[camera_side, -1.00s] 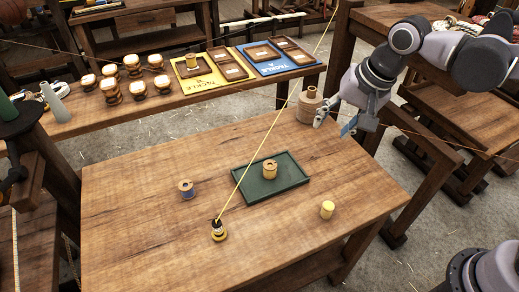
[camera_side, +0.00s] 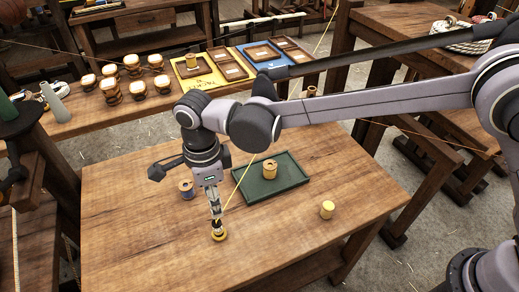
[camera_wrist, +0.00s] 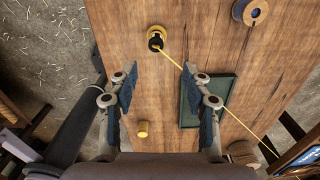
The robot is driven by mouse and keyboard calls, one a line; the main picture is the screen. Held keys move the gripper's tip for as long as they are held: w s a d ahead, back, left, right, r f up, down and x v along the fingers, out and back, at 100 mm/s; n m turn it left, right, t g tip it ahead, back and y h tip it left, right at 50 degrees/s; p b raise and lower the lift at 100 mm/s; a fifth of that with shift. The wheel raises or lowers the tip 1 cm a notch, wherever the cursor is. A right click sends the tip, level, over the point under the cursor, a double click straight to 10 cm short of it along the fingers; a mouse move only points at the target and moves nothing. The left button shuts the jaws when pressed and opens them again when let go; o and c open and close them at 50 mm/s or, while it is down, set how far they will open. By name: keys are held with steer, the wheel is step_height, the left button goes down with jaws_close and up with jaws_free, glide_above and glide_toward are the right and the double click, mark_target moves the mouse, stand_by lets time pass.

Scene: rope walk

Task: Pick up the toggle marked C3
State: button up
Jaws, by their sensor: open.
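A small black-and-yellow piece with a yellow ring base (camera_side: 219,233) stands near the table's front edge, tied to a taut yellow cord; it also shows at the top of the wrist view (camera_wrist: 156,38). It looks like the toggle, but I cannot read a C3 mark on it. My gripper (camera_side: 216,213) points down just above it in the side view and partly hides its top. In the wrist view my gripper's two fingers (camera_wrist: 159,76) are spread apart with only bare table between them, and the piece lies beyond their tips.
A blue-wound spool (camera_side: 187,189) stands behind my gripper. A small yellow cylinder (camera_side: 327,209) stands at the right. The yellow cord (camera_wrist: 222,103) runs past the right finger. The table's front right is clear.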

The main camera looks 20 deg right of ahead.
mark_target(217, 222)
step_height(217, 222, down, 6)
steer(key=shift+r, duration=0.2)
steer(key=shift+s+a+f, duration=0.1)
steer(key=shift+s+f, duration=0.05)
steer(key=shift+f, duration=1.15)
steer(key=shift+s+a+f, duration=0.1)
steer(key=shift+s+f, duration=0.05)
steer(key=shift+f, duration=1.15)
jaws_close()
